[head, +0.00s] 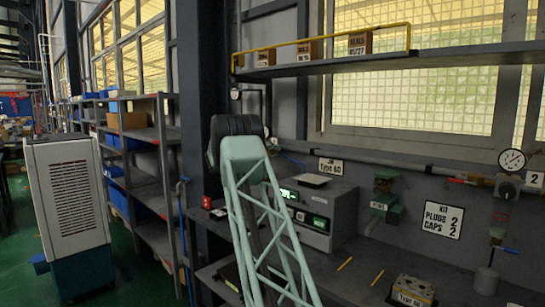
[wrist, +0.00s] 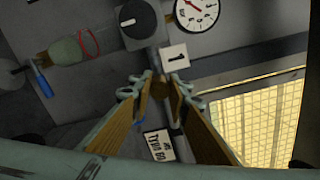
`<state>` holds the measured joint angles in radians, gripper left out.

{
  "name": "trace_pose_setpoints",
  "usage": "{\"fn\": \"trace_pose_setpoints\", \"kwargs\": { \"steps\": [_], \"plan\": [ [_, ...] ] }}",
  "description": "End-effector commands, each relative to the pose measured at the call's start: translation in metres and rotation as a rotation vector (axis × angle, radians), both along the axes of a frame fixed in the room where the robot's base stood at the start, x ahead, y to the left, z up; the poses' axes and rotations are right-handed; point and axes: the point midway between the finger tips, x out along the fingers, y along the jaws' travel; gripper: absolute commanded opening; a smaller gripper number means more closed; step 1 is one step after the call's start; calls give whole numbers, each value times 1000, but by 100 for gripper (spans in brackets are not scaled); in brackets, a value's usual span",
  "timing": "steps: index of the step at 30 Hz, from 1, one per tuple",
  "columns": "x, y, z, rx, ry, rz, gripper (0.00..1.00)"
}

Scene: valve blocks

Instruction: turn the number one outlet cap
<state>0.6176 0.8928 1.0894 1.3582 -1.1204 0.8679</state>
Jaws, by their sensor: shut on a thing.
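In the wrist view, my gripper (wrist: 162,82) has its two fingers closed in on a small brown round cap (wrist: 160,92), with a fingertip on each side of it. The cap is partly hidden by the fingers. A white label with the number 1 (wrist: 175,57) is on the wall right beside the fingertips. In the head view, my arm's pale green lattice link stands in the middle, and neither my gripper nor this cap can be made out there.
Near the cap are a black knob (wrist: 138,18), a dial gauge (wrist: 196,12), a green fitting with a red ring (wrist: 72,48) and a Type 60 sign (wrist: 158,145). A valve block (head: 410,292) sits on the bench. A shelf (head: 390,62) with boxes hangs above.

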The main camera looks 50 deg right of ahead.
Motion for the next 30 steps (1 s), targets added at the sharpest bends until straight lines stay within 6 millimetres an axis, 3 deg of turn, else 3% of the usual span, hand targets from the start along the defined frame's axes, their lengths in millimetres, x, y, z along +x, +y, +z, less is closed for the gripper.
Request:
{"fn": "trace_pose_setpoints", "kwargs": {
  "steps": [13,30],
  "plan": [
    [0,0,-1,-31,-255,-1,5],
    [0,0,0,-37,-302,-1,5]
  ]
}}
